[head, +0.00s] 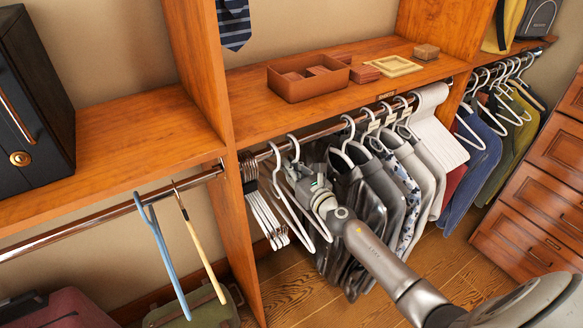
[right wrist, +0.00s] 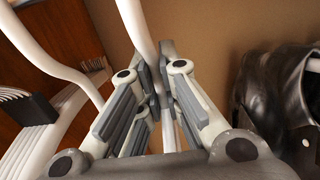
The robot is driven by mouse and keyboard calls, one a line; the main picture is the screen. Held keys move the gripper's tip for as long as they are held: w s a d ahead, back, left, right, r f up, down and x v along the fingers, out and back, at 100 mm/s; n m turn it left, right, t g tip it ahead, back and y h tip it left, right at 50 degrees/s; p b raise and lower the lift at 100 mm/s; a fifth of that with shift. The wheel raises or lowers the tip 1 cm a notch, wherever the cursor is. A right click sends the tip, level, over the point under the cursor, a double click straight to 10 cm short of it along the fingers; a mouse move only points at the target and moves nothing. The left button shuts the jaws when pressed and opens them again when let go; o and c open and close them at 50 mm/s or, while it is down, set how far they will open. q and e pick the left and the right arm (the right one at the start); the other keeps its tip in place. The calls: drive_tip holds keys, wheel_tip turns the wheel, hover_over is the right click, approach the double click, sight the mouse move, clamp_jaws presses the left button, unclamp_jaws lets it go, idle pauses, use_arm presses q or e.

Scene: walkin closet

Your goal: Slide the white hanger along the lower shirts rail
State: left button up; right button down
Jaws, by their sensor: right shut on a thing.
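The lower shirts rail (head: 322,131) runs under the middle shelf. A white hanger (head: 318,219) without a garment hangs from it, left of the grey and black shirts. My right gripper (head: 300,180) is at this hanger, below the rail. In the right wrist view its fingers (right wrist: 160,92) are shut on the hanger's white bar (right wrist: 139,28). In the head view the gripper hides part of the hanger. A second empty white hanger (head: 278,204) hangs just to the left. My left gripper is not in view.
A bunch of slim white hangers (head: 262,212) hangs near the upright panel (head: 240,220). Dark shirts (head: 358,205) crowd the rail to the right, with a small gap before them. A brown tray (head: 300,90) is on the shelf above. Drawers (head: 535,190) stand far right.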

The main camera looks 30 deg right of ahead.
drive_tip(key=shift+f, duration=0.15)
drive_tip(key=c, duration=1.5)
unclamp_jaws()
drive_tip(key=shift+c, duration=0.2)
